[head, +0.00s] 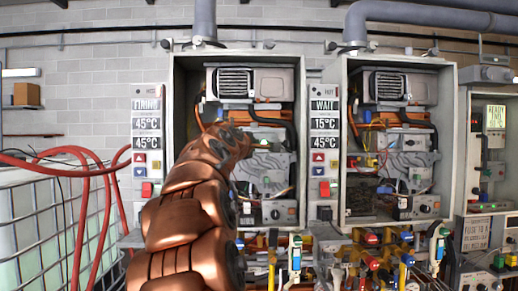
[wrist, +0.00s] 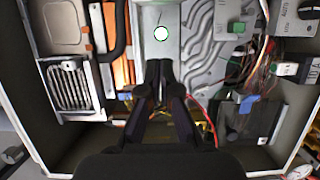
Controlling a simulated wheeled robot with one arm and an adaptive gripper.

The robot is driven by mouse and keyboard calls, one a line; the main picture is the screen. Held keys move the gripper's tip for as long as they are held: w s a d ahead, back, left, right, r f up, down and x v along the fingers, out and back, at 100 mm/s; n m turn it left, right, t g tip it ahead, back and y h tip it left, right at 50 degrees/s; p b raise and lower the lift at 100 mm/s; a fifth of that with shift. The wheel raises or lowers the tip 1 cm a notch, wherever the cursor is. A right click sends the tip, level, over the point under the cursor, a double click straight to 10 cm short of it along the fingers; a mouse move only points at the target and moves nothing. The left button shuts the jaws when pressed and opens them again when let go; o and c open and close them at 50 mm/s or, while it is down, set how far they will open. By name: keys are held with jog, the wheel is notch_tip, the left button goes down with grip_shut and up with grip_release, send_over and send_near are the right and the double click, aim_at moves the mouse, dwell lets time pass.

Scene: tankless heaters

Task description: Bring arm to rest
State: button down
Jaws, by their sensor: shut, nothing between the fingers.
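My copper-coloured arm (head: 185,215) rises from the bottom of the head view and reaches into the front of the left open heater cabinet (head: 177,95). Its far end hides part of that cabinet's inside, and the fingers cannot be made out there. In the wrist view my gripper (wrist: 159,70) has its two dark fingers together, with nothing held. The fingertips are in front of the cabinet's inner parts: a grey metal plate (wrist: 200,70), copper fins (wrist: 118,60) and a grille (wrist: 70,85). I cannot tell whether they touch anything.
A second open heater cabinet (head: 452,110) stands to the right, with a control panel (head: 488,150) beyond it. Valves and pipes (head: 350,265) crowd the space below. Red hoses (head: 85,165) and a caged white tank (head: 40,220) are at left. Display strips (head: 146,124) flank the cabinets.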

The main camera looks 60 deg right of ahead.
jog(key=shift+s+a+b, duration=0.2)
jog(key=shift+a+b, duration=0.1)
jog(key=shift+a, duration=0.95)
jog(key=shift+s+a+b, duration=0.2)
jog(key=shift+a+b, duration=0.05)
jog(key=shift+a, duration=0.95)
jog(key=w+a+f+m+y, duration=0.15)
jog(key=a+f+y, duration=0.35)
jog(key=a+f, duration=0.9)
jog(key=w+a+f+m+y, duration=0.1)
jog(key=w+a+f+y, duration=0.2)
jog(key=a+f+y, duration=1)
jog(key=s+a+f+g, duration=0.2)
jog(key=s+a+f, duration=0.7)
jog(key=a+f, duration=0.3)
jog(key=s+a+f+g, duration=0.3)
jog(key=s+a+f, duration=0.7)
jog(key=a+f, duration=0.2)
jog(key=shift+s+a+f, duration=0.25)
jog(key=shift+s+a, duration=0.05)
